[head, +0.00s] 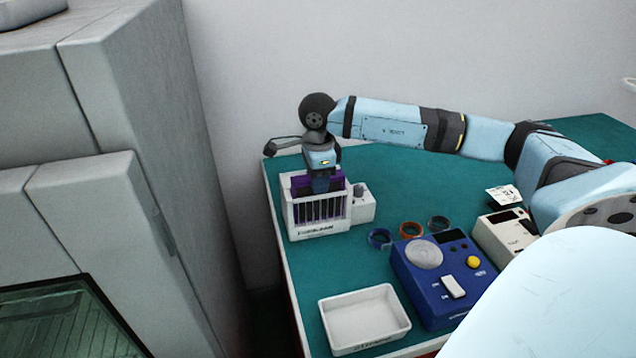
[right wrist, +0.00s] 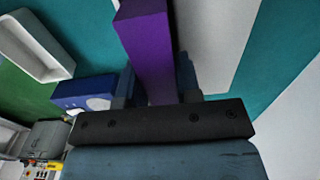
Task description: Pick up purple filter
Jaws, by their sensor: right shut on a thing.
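The purple filter (right wrist: 150,55) stands between the fingers of my right gripper (right wrist: 158,88) in the right wrist view, and the fingers are closed on its sides. In the head view the right gripper (head: 322,182) points down over a white slotted holder (head: 318,231) at the far left of the table. Purple (head: 300,186) shows at the top of this holder, around and behind the gripper. How far the filter sits in the holder is hidden. My left gripper is not in view.
A white tray (head: 338,343) and a blue device (head: 432,290) stand nearer on the green table (head: 390,170). Several coloured rings, including an orange one (head: 411,230), lie between holder and device. A white device (head: 497,238) is at the right. Grey cabinets (head: 100,220) stand left.

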